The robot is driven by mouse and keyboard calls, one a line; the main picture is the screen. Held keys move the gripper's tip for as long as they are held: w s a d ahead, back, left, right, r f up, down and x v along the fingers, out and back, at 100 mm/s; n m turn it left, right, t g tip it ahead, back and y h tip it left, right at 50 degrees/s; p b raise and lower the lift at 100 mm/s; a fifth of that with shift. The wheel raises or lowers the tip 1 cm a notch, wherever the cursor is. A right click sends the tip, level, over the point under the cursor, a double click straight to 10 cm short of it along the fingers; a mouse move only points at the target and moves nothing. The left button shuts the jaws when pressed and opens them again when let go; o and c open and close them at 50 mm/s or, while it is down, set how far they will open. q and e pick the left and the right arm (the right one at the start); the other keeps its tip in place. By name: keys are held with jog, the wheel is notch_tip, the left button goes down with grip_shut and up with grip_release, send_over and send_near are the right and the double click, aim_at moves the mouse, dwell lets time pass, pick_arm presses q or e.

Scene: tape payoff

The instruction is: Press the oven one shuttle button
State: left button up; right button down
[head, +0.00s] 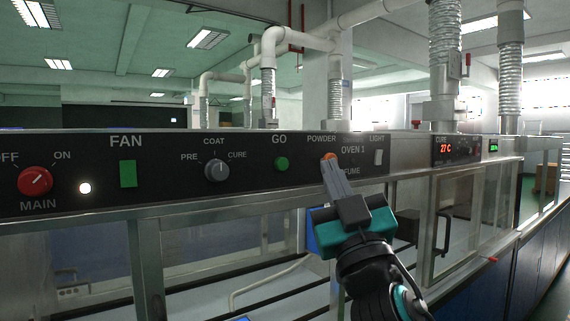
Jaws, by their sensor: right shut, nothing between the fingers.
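The black control panel (250,182) of oven 1 runs across the left and middle of the head view. My right gripper (330,163) is shut and empty, pointing up at the panel. Its fingertips are at a small orange round part (329,156), just below the word POWDER and left of OVEN 1. The fingers cover most of this part, so I cannot tell whether they touch it. A round green button (281,164) under the label GO sits to its left. No label reading shuttle is legible. My left gripper is not in view.
The panel also carries a red MAIN knob (35,181), a green FAN switch (128,174), a COAT selector (216,170) and a white LIGHT switch (379,157). A CURE display (447,149) reads 27 C. Glazed, metal-framed cabinets lie below.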

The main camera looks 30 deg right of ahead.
aim_at(282, 164)
jog(key=shift+w, duration=0.1)
jog(key=w, duration=0.5)
jog(key=w+b, duration=0.1)
jog(key=w, duration=0.2)
jog(key=shift+w+a, duration=0.35)
dwell(1.2)
dwell(0.7)
jog(key=shift+w+b, duration=0.3)
jog(key=shift+w, duration=0.1)
